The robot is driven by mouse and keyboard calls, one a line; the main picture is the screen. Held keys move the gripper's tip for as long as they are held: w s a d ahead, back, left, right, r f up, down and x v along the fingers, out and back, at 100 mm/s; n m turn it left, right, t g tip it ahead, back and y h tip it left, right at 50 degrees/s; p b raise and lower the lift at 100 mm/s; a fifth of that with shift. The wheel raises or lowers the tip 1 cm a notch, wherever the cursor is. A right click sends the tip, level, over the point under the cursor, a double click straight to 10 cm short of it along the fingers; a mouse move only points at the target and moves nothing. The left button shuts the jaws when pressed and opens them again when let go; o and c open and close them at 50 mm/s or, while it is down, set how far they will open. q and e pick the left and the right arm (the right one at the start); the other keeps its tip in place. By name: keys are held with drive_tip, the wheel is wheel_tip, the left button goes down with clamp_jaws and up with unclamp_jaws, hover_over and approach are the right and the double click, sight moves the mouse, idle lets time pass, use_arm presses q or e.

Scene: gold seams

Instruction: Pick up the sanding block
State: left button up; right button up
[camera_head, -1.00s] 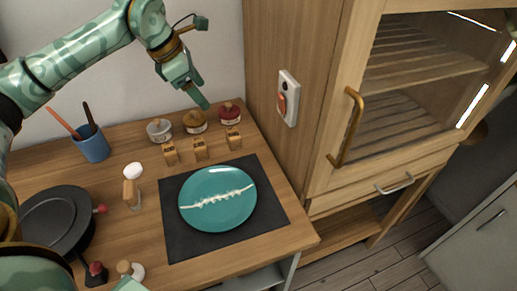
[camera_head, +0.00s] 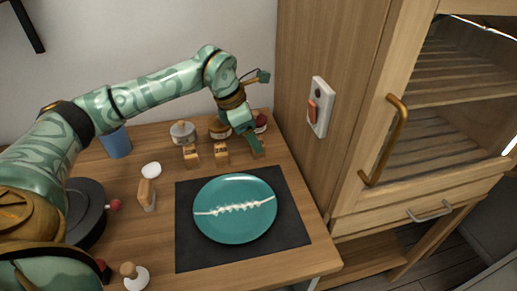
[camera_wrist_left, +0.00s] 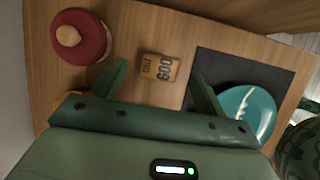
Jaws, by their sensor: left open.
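Three small tan sanding blocks stand in a row behind the dark mat: a left one (camera_head: 191,156), a middle one (camera_head: 221,154) and a right one (camera_head: 258,148), which my gripper partly hides. In the left wrist view one sanding block (camera_wrist_left: 160,67) shows a label that reads like grit 600. My left gripper (camera_head: 254,147) is over the right block, pointing down. In the left wrist view the gripper (camera_wrist_left: 161,76) is open, with the block between and beyond its fingertips. Whether the fingers reach down beside it is unclear.
Several lidded jars stand behind the blocks, including a red one (camera_wrist_left: 80,37) close to one finger. A teal plate (camera_head: 235,225) with a white seam lies on the dark mat (camera_head: 190,255). A wooden cabinet (camera_head: 325,55) rises at the right. A brush-like tool (camera_head: 147,193) stands left.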

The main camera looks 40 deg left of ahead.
use_arm(q)
drive_tip(key=b+x, duration=0.1)
drive_tip(key=x, duration=0.3)
drive_tip(key=shift+f, duration=0.15)
drive_tip(key=shift+s, duration=0.1)
drive_tip(key=c, duration=1.1)
drive_tip(key=shift+o, duration=0.2)
